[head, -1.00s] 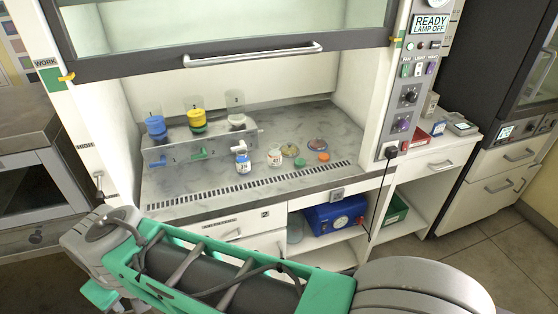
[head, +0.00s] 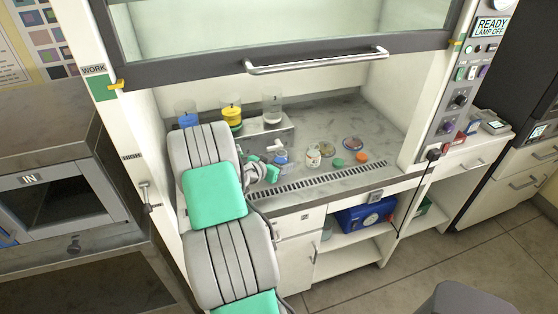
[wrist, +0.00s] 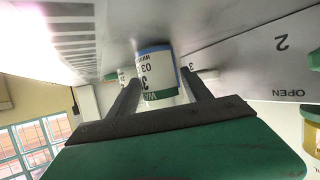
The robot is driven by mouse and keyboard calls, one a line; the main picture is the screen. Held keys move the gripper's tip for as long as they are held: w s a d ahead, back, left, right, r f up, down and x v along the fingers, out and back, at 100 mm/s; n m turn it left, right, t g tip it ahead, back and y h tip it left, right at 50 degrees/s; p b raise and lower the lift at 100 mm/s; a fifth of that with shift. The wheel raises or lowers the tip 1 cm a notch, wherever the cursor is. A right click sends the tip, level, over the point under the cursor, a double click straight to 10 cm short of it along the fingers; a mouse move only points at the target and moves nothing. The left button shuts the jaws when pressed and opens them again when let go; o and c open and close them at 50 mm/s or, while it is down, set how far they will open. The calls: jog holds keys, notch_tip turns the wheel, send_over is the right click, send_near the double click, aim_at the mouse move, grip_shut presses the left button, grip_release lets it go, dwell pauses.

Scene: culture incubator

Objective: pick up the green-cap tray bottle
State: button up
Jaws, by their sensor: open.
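A small bottle (head: 281,157) with a white label and blue at its top stands on the hood worktop, in front of the rack. In the wrist view, which is upside down, this labelled bottle (wrist: 157,70) with a blue band stands between the open fingers of my gripper (wrist: 161,79). I cannot tell whether the fingers touch it. Its cap is hidden there. A white jar (head: 313,156) stands to its right, with a small green cap-like piece (head: 337,162) and an orange one (head: 361,157) beyond. I see no bottle clearly wearing a green cap.
A numbered rack (head: 275,132) behind holds a blue, a yellow (head: 232,116) and a clear container (head: 272,111); my arm hides its left part. Round dishes (head: 352,144) lie to the right. The raised sash handle (head: 318,60) is above. A slotted grille runs along the front.

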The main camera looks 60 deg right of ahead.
aim_at(286, 159)
jog(key=x, duration=0.3)
jog(key=shift+d, duration=0.1)
jog(key=shift+w, duration=0.15)
jog(key=c, duration=1.2)
